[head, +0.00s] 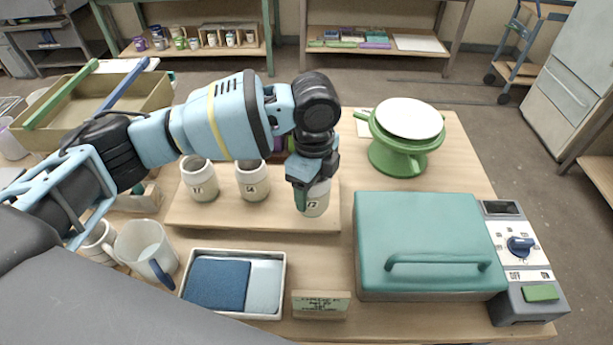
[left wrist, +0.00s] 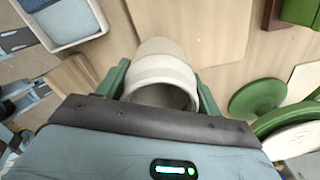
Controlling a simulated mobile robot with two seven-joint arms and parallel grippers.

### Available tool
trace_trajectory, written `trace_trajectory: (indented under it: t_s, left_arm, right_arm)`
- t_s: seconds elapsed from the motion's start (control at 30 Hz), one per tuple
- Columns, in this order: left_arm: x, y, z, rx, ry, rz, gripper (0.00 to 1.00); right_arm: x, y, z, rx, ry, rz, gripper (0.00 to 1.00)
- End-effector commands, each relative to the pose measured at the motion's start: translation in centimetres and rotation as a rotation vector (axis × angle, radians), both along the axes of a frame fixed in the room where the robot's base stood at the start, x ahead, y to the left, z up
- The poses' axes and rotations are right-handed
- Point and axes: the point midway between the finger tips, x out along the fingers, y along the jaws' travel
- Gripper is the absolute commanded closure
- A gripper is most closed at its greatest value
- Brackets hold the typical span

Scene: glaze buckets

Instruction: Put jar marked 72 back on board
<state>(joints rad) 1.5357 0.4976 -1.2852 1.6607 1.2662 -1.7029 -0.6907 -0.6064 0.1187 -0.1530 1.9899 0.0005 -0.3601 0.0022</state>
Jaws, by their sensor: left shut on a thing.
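My left gripper (head: 312,190) is shut around a white jar (head: 318,204) whose dark mark looks like 72, though the gripper covers part of it. The jar is upright over the right end of the wooden board (head: 228,214); I cannot tell whether its base touches the board. In the left wrist view the same jar (left wrist: 163,72) sits between the two green fingers (left wrist: 162,92), its round open mouth toward the camera. Two similar white jars, one marked like 71 (head: 203,186) and one like 74 (head: 253,186), stand on the board to the left. My right gripper is not in view.
A teal lidded box (head: 420,230) with a switch panel (head: 519,245) stands right of the board. A green banding wheel (head: 397,155) is behind it. A tray with blue cloths (head: 284,290), a small sign (head: 320,303) and a blue-handled mug (head: 143,245) are in front.

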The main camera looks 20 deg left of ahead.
Motion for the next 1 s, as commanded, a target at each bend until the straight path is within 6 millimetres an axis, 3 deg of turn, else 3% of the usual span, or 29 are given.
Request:
trace_trajectory:
  t_s: [0.1,0.3,0.67,0.83,1.0]
  left_arm:
    - [2.3,1.3,-0.3,0.0,0.0,0.004,0.66]
    - [4.3,2.5,-0.5,0.0,0.0,0.0,0.66]
    - [5.4,3.1,-0.5,0.0,-0.002,0.001,0.66]
    - [5.2,3.1,-3.1,0.001,0.001,-0.001,0.66]
    - [5.3,3.0,-4.0,-0.001,-0.003,-0.002,0.66]
  right_arm:
    - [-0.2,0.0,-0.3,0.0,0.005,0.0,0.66]
    - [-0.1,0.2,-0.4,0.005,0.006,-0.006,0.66]
    - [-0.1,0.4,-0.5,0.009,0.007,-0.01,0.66]
    - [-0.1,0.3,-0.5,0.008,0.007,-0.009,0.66]
    - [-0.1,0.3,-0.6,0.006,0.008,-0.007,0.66]
